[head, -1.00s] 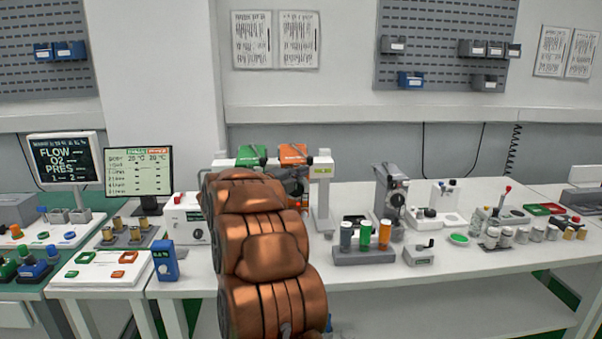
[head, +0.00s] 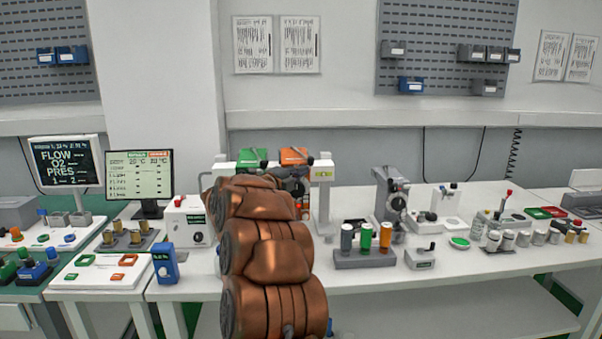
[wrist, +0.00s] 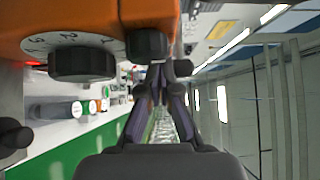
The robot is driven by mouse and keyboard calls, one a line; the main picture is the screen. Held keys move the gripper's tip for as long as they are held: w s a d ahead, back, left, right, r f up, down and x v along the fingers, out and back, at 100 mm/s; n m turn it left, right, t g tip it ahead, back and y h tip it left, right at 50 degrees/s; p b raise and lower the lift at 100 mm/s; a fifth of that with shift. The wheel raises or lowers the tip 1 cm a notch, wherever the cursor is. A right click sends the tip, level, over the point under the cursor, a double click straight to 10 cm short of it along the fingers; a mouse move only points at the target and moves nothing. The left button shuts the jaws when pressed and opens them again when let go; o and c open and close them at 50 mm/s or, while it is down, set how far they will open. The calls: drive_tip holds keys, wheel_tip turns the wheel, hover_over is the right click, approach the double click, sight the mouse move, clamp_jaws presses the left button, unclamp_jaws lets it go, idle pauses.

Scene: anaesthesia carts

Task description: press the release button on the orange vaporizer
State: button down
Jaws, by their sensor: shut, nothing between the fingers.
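The orange vaporizer (head: 293,157) stands on the back bar in the head view, right of the green vaporizer (head: 251,157). My arm and gripper hide its lower part. In the wrist view the orange vaporizer (wrist: 180,14) fills the top, with a white numbered dial and a black knob (wrist: 82,63). A short black cylinder (wrist: 147,43), perhaps the release button, sticks out right of the dial. My gripper (wrist: 157,72) is shut and empty, its fingertips just below that cylinder in the picture. I cannot tell whether they touch it.
A white post (head: 322,200) stands close to the right of my gripper. A grey block with colored cylinders (head: 365,257) and a grey device (head: 390,200) stand further right on the white table. A white box (head: 187,222) stands left of my arm.

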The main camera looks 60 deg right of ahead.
drive_tip(key=shift+a+f, duration=0.1)
drive_tip(key=shift+f, duration=0.1)
drive_tip(key=s+a+b, duration=0.1)
drive_tip(key=a+b, duration=0.3)
drive_tip(key=a, duration=0.9)
drive_tip(key=shift+s, duration=0.15)
idle(0.6)
